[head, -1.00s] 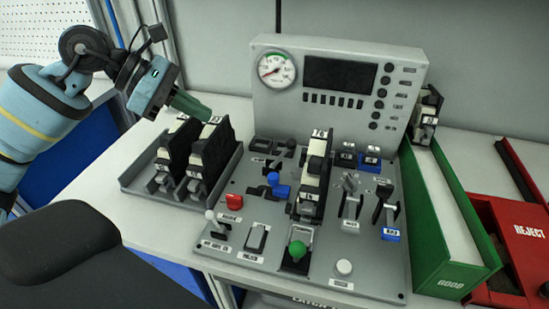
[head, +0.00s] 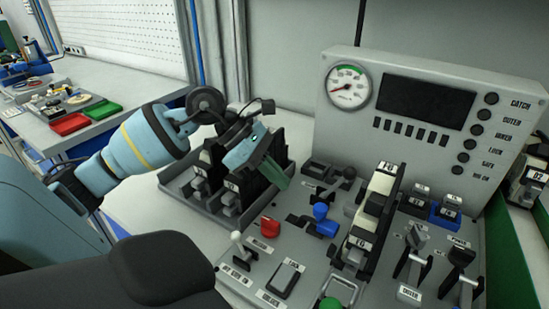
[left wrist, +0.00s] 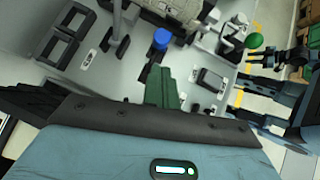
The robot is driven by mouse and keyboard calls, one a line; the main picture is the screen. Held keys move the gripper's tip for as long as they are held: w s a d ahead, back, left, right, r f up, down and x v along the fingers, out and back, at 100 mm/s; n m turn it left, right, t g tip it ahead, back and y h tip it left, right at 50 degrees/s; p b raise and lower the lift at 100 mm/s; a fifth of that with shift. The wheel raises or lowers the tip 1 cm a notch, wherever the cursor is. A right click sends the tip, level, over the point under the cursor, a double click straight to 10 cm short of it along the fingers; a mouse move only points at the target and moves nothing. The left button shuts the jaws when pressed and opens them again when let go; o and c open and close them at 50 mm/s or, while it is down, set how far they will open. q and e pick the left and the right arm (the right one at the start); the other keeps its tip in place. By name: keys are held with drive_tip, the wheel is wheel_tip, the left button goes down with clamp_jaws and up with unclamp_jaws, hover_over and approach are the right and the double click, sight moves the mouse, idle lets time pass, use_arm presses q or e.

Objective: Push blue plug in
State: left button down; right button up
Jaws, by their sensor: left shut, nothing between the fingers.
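The blue plug (head: 325,218) stands on the grey control panel (head: 300,240), right of a red button. Its round blue top also shows in the left wrist view (left wrist: 162,40). My left gripper (head: 277,180) is shut and empty, its green fingers together. It hangs to the left of the plug, apart from it, in front of the tray of modules. In the left wrist view the fingers (left wrist: 162,88) point toward the plug, with a gap between.
A tray (head: 177,186) with black-and-white modules stands behind my gripper. A tall module (head: 374,205) rises right of the plug. A red button (head: 270,227), a white-knobbed lever (head: 237,239) and a green knob (head: 330,303) are nearby. The gauge console (head: 343,124) stands behind.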

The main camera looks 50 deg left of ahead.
sight(320, 211)
use_arm(q)
drive_tip(key=x, duration=0.5)
drive_tip(key=shift+w+d+f+p, duration=0.1)
drive_tip(key=shift+d+p, duration=0.05)
drive_tip(key=shift+p, duration=0.15)
drive_tip(key=shift+w+d+f, duration=0.2)
drive_tip(key=shift+d+f, duration=0.2)
drive_tip(key=shift+f, duration=0.15)
drive_tip(key=shift+w+d, duration=0.15)
drive_tip(key=shift+d, duration=0.65)
drive_tip(key=shift+w+d, duration=0.2)
drive_tip(key=shift+d, duration=0.6)
drive_tip(key=shift+r, duration=0.1)
